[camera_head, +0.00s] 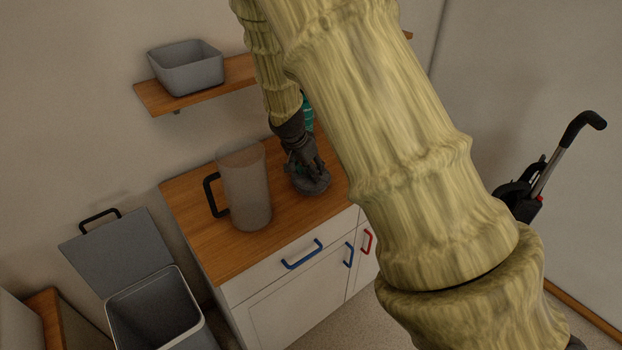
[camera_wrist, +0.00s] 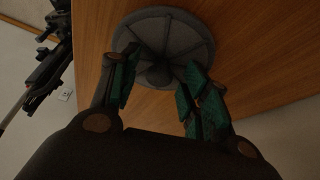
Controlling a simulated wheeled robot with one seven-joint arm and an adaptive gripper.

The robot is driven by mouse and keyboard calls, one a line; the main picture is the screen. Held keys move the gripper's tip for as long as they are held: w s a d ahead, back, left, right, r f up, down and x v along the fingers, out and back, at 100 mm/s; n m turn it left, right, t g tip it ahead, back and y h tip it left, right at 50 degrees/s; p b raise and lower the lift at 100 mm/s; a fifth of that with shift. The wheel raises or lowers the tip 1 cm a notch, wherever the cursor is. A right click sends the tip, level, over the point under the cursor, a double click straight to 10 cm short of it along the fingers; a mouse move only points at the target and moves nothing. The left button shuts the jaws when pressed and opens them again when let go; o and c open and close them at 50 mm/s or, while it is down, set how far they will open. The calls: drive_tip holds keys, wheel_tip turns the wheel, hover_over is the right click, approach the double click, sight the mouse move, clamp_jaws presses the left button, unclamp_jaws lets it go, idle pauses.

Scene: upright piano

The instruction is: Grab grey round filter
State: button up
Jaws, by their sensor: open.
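The grey round filter (camera_head: 314,184) lies on the wooden counter, right of the pitcher. In the wrist view the filter (camera_wrist: 165,28) is a grey disc with ribs and a darker knob at its middle. My gripper (camera_head: 304,168) is right over the filter, pointing down. In the wrist view my gripper (camera_wrist: 157,85) is open, with its green-padded fingers on either side of the knob. I cannot tell whether the fingers touch the filter.
A grey pitcher (camera_head: 246,190) with a black handle stands left of the filter on the wooden counter (camera_head: 222,258). A grey bin (camera_head: 203,68) sits on the shelf above. An open lidded bin (camera_head: 155,308) stands at lower left. Bare counter lies in front of the filter.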

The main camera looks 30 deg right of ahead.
drive_tip(key=shift+d, duration=0.1)
clamp_jaws()
idle(0.3)
